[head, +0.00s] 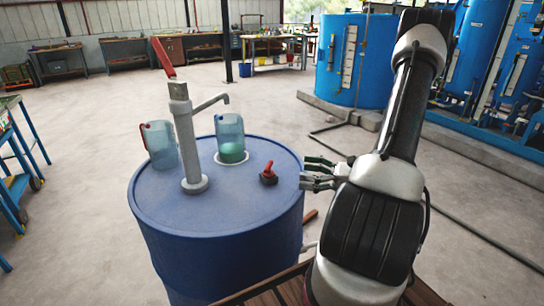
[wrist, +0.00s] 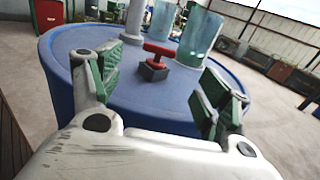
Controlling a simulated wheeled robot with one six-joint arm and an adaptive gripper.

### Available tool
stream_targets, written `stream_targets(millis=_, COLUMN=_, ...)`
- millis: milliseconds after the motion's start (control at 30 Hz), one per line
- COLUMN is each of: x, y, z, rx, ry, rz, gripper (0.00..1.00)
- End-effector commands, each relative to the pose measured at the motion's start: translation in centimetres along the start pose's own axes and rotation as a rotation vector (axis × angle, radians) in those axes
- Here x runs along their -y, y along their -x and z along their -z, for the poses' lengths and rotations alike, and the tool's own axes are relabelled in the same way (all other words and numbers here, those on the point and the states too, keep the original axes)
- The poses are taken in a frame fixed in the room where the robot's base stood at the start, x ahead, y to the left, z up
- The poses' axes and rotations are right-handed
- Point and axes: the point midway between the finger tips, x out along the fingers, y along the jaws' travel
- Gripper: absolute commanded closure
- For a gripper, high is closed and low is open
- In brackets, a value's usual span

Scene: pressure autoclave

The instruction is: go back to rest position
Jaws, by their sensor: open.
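My gripper (head: 318,174) is at the right edge of the blue drum (head: 225,200), its fingers pointing left toward a red-handled valve (head: 268,173) on the drum top. In the wrist view my gripper (wrist: 165,95) is open, with its green-padded fingers spread apart. The red valve (wrist: 158,55) on its dark base shows beyond and between them, with no finger seen touching it. Nothing is held between the fingers.
A grey hand pump (head: 187,140) with a red lever stands on the drum. One clear jug (head: 230,138) with green liquid sits on a pale disc under the spout; another jug (head: 160,145) stands left. Blue tanks (head: 355,60) stand behind; open floor lies left.

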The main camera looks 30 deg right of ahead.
Motion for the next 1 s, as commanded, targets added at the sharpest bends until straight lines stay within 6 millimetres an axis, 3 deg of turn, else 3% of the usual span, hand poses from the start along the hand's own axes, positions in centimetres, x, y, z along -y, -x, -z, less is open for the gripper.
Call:
stream_targets(millis=233, x=-0.5, y=-0.3, z=-0.5, rx=-0.015, ry=0.022, rz=-0.035, gripper=0.23)
stream_targets(millis=367, x=-3.0, y=-1.6, z=-2.5, rx=-0.087, ry=0.121, rz=-0.191, gripper=0.23)
stream_targets(millis=500, x=-7.6, y=-2.5, z=-5.3, rx=-0.220, ry=0.318, rz=-0.470, gripper=0.23)
stream_targets(millis=700, x=-12.8, y=-1.2, z=-8.0, rx=-0.420, ry=0.669, rz=-0.852, gripper=0.23)
stream_targets(millis=833, x=-14.5, y=0.5, z=-9.6, rx=-0.541, ry=0.932, rz=-1.062, gripper=0.23)
stream_targets(millis=1000, x=-14.6, y=2.6, z=-12.2, rx=-0.690, ry=1.321, rz=-1.273, gripper=0.23)
